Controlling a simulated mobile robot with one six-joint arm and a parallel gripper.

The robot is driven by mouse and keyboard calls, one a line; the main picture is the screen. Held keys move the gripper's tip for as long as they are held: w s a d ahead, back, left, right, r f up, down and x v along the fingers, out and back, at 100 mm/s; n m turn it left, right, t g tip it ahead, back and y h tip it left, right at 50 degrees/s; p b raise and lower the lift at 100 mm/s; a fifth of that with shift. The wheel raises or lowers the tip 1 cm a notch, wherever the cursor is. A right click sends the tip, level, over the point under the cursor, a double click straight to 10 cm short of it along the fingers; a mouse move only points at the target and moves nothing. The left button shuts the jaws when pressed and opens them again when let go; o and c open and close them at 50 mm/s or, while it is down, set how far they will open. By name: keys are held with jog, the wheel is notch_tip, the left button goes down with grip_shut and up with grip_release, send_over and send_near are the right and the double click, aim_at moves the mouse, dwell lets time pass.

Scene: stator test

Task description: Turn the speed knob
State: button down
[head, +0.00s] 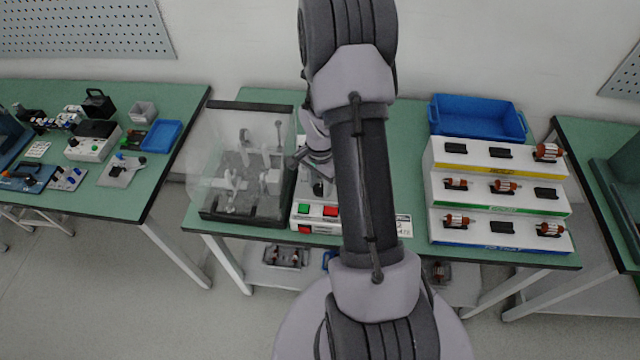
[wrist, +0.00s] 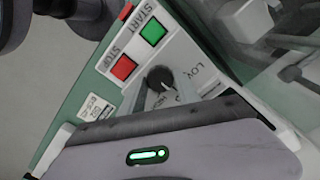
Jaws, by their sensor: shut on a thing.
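The speed knob (wrist: 157,75) is a small dark round knob on the white control panel, beside the printed word "LOW" in the wrist view. My gripper (wrist: 166,88) is at the knob, its narrow tips reaching it from below in that view. The tips are shut on the knob, and the gripper body hides part of the dial. The green START button (wrist: 153,31) and the red STOP button (wrist: 123,67) are on the same panel. In the head view the control box (head: 302,222) is on the middle table, partly hidden by my arm.
A clear-walled enclosure (head: 208,165) with grey machinery stands directly left of the control box. A stepped white rack (head: 480,205) with several copper-wound parts and a blue bin (head: 478,104) are to the right. The left table (head: 130,202) holds several other devices.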

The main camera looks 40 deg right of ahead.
aim_at(320, 188)
jog(key=shift+n, duration=0.3)
jog(key=n, duration=0.4)
jog(key=shift+n+b, duration=0.4)
jog(key=shift+n, duration=2.2)
jog(key=c, duration=0.9)
grip_release()
notch_tip(320, 188, up, 18)
jog(key=p, duration=0.4)
jog(key=shift+f, duration=0.25)
